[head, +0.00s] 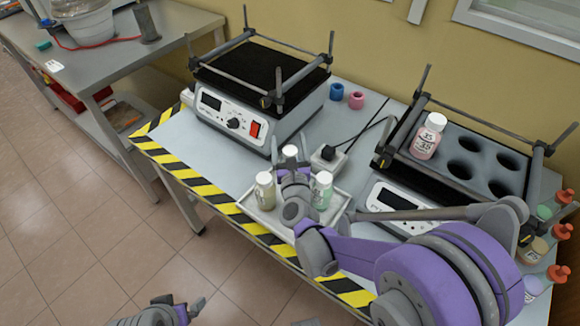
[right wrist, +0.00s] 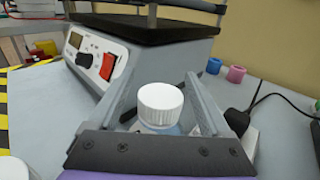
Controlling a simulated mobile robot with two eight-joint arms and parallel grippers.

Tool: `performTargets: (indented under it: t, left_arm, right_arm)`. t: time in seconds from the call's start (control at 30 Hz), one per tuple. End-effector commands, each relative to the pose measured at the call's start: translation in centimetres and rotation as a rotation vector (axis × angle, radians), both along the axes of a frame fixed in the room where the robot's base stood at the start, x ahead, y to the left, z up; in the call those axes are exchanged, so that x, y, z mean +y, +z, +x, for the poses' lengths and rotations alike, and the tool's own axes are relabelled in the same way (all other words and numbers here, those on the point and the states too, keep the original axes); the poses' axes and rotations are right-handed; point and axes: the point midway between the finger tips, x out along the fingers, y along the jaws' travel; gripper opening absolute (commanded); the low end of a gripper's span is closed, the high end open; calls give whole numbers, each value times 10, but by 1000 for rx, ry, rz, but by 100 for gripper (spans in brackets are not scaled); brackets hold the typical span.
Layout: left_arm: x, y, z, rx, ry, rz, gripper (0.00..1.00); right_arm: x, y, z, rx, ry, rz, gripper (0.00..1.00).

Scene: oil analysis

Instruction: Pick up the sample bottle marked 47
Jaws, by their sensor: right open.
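A white-capped bottle (head: 290,151) stands at the back of a small tray (head: 335,212), mostly hidden by my right gripper (head: 290,163). In the right wrist view the bottle's white cap (right wrist: 160,103) and bluish shoulder show between the two open fingers, and its label cannot be read. Two more white-capped bottles stand in the tray, a yellowish one (head: 265,191) on the left and a pale green one (head: 322,190) on the right. The number 47 is not readable on any bottle. My left gripper (head: 178,308) is low at the bottom edge, away from the table, its opening unclear.
A shaker (head: 225,118) with an empty black platform stands behind the tray. A second shaker (head: 400,200) at the right holds a pink bottle marked 35 (head: 428,137) in a rack with empty holes. Blue (head: 337,91) and pink (head: 356,100) pieces lie between them. Orange-topped bottles (head: 558,272) stand far right.

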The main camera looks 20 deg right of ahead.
Motion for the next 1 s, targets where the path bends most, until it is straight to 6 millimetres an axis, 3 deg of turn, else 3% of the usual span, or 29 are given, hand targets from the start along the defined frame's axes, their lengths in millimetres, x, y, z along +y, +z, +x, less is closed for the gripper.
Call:
performTargets:
  t: [0.07, 0.5, 0.53, 1.0]
  left_arm:
    - [0, 0, 0, 0, 0, 0, 98]
    - [0, 0, 0, 0, 0, 0, 98]
    - [0, 0, 0, 0, 0, 0, 98]
    - [0, 0, 0, 0, 0, 0, 98]
  right_arm:
    - [0, 0, 0, 0, 0, 0, 82]
    - [0, 0, -1, 0, 1, 0, 3]
    - [0, 0, -1, 0, 1, 0, 0]
    - [0, 0, -1, 0, 1, 0, 0]
